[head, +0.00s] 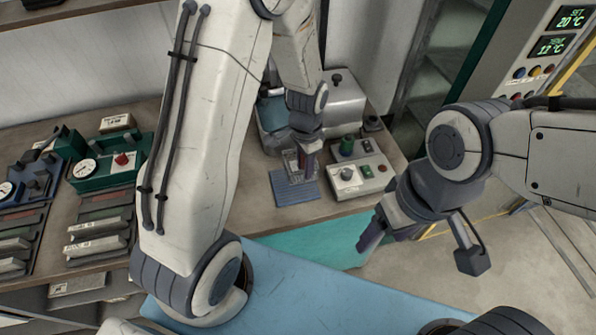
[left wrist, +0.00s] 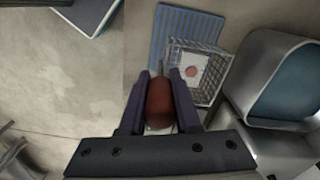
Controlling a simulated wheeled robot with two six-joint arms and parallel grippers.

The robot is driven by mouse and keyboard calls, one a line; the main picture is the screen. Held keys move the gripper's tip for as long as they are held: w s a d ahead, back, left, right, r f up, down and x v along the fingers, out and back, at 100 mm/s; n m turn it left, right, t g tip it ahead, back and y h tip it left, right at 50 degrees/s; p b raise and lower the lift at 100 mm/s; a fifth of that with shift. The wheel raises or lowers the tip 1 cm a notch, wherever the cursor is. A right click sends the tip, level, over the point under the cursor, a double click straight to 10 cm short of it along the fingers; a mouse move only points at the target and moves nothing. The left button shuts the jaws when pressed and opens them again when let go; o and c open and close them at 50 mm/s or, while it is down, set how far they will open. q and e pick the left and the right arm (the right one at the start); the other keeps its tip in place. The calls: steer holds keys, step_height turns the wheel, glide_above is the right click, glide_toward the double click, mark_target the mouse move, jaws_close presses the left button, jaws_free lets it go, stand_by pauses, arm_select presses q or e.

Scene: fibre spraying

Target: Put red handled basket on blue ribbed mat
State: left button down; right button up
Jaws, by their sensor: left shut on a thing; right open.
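The red handled basket is a small wire basket (head: 292,160) with a thick red handle (left wrist: 158,102). My left gripper (head: 308,150) is shut on the handle, with a finger on each side of it in the left wrist view (left wrist: 158,88). The blue ribbed mat (head: 295,190) lies on the bench under and in front of the basket. In the left wrist view the basket (left wrist: 207,72) overlaps the lower right part of the mat (left wrist: 178,30). I cannot tell whether it touches the mat. My right gripper (head: 422,246) is open and empty, away from the bench.
A grey control box (head: 359,178) with knobs stands close to the right of the mat. A grey machine with a blue basin (head: 272,115) is behind; the basin shows at right in the left wrist view (left wrist: 290,82).

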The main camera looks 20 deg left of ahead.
mark_target(297, 183)
arm_select(q)
steer(key=shift+s+a+f, duration=0.1)
steer(key=shift+a+f, duration=0.4)
steer(key=shift+a, duration=0.4)
steer(key=shift+a+f, duration=0.1)
steer(key=shift+f, duration=0.15)
step_height(297, 183, down, 3)
steer(key=shift+p, duration=0.8)
steer(key=shift+f, duration=0.35)
steer(key=shift+f, duration=0.1)
steer(key=c, duration=0.6)
jaws_free()
